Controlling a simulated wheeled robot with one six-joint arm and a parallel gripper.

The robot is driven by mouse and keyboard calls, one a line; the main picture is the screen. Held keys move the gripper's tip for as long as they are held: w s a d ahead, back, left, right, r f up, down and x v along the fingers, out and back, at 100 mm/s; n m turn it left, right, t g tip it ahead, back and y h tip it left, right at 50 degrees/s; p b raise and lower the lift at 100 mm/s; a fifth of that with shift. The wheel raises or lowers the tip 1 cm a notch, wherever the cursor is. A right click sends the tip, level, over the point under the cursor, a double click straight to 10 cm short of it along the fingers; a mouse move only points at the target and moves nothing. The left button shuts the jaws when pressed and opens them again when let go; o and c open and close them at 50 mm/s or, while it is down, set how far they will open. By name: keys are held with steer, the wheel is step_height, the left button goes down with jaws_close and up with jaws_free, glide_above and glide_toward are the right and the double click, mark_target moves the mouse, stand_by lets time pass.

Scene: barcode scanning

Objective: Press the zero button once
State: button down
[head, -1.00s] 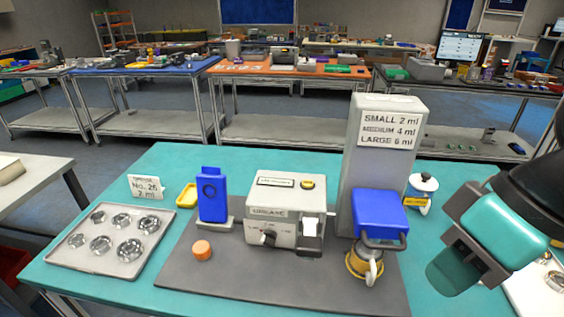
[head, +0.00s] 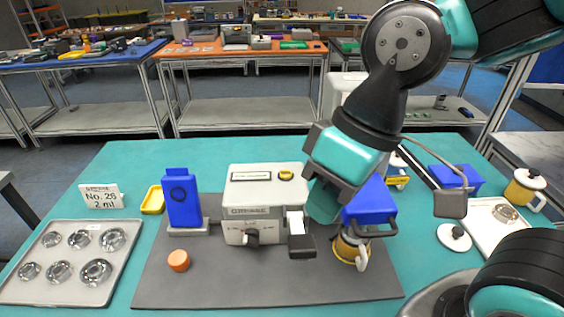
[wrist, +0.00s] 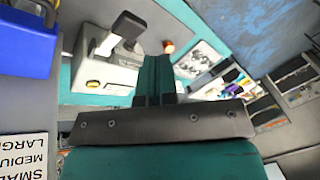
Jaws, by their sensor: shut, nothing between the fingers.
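A yellow button (head: 286,174) sits on the top right of a light grey machine (head: 264,190), beside a small labelled window (head: 251,176). No zero marking is readable on it. In the wrist view a yellow spot (wrist: 93,84) shows on the pale machine (wrist: 108,76), left of my fingers. My gripper (head: 322,204) is teal, shut and empty. In the head view it hangs just right of the machine, in front of the blue-topped unit. The closed fingers (wrist: 155,80) point ahead in the wrist view, apart from the button. Contact with the machine cannot be judged from the head view.
A blue box-like head (head: 368,203) stands over a yellow cup (head: 350,250) right of the machine. A blue stand (head: 182,200) and an orange cap (head: 178,260) are at left. A tray of glass pieces (head: 37,287) lies further left. The front of the grey mat (head: 250,285) is clear.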

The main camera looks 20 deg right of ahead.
steer(key=w+d+m+t+h, duration=0.1)
steer(key=w+m, duration=0.4)
steer(key=w, duration=0.5)
steer(key=w+d+r+m+t+h, duration=0.1)
steer(key=w+m+h, duration=0.3)
steer(key=w, duration=0.6)
steer(key=shift+w+d+m+t, duration=0.25)
steer(key=shift+d+m+t, duration=0.25)
steer(key=shift+d+m, duration=0.15)
steer(key=p, duration=0.3)
glide_toward(286, 172)
steer(key=x, duration=0.5)
steer(key=shift+w+f, duration=0.1)
steer(key=shift+w, duration=0.1)
steer(key=shift+f, duration=0.8)
steer(key=shift+f, duration=0.1)
